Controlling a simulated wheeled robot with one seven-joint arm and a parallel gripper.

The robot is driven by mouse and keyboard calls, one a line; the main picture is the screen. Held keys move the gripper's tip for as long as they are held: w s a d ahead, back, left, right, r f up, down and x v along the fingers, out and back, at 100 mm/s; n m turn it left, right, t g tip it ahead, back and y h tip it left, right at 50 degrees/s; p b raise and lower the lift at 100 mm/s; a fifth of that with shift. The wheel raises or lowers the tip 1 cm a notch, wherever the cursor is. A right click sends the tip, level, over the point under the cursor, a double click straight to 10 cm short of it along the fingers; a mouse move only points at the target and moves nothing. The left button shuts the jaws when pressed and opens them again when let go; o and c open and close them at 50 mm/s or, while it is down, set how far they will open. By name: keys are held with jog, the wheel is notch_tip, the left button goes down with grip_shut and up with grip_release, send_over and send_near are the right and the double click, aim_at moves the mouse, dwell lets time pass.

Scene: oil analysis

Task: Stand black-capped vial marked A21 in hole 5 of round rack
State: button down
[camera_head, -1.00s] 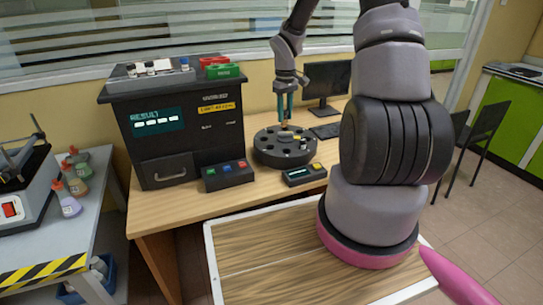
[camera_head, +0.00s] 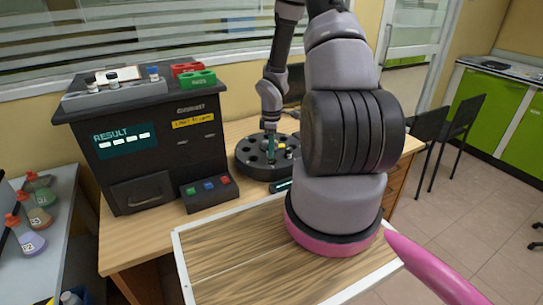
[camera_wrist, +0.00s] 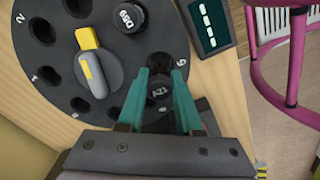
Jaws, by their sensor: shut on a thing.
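The vial marked A21 (camera_wrist: 158,91), with a black cap, is between the teal fingers of my gripper (camera_wrist: 160,95) in the wrist view. The gripper is shut on it. The round black rack (camera_wrist: 112,52) lies just beyond and to the left, and the vial is at its rim. Whether the vial's bottom is in a hole is hidden. In the head view my gripper (camera_head: 270,145) is low over the rack (camera_head: 247,166).
A vial marked D59 (camera_wrist: 128,16) stands in the rack. A grey and yellow knob (camera_wrist: 93,72) is at the rack's middle. A small display box (camera_wrist: 208,25) sits close beside the rack. The black analyser (camera_head: 150,150) and a button box (camera_head: 208,193) stand to the left.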

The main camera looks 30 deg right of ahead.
aim_at(272, 162)
notch_tip(272, 162, down, 3)
jog(key=shift+f, duration=0.1)
jog(key=shift+s+f, duration=0.1)
jog(key=shift+f, duration=0.1)
